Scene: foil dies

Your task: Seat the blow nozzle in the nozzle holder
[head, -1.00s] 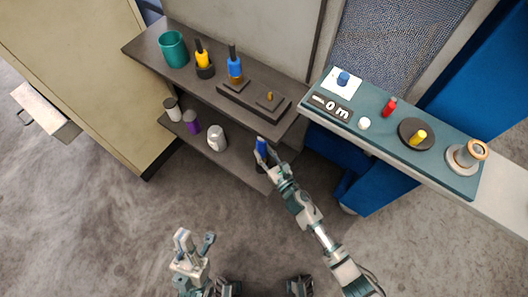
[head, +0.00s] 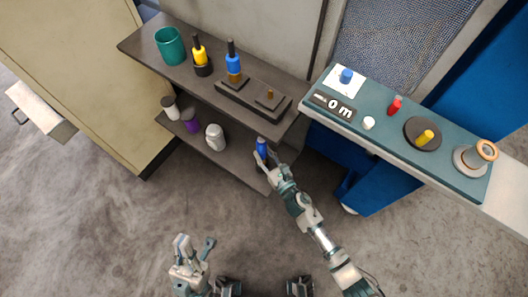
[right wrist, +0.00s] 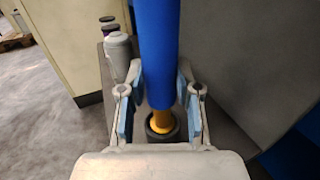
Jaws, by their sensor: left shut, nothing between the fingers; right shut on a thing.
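The blow nozzle, seemingly the blue cylinder with a yellow tip (right wrist: 158,50), stands about upright in my right gripper (right wrist: 159,95). That gripper's fingers are shut on its blue body, which also shows in the head view (head: 261,146). The dark round cup under it, seemingly the nozzle holder (right wrist: 162,131), is on the lower shelf. The yellow tip reaches down to the cup's opening. How deep it sits is hidden by the blue body and rim. My left gripper (head: 193,247) is shut and empty, low in the head view, away from the shelves.
On the lower shelf, a white bottle (head: 215,137) and a purple one (head: 190,122) stand left of the nozzle. The upper shelf (head: 143,46) overhangs behind, with a teal cup (head: 170,46) and blue and yellow handled pieces. A teal board (head: 392,143) with small items is at right.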

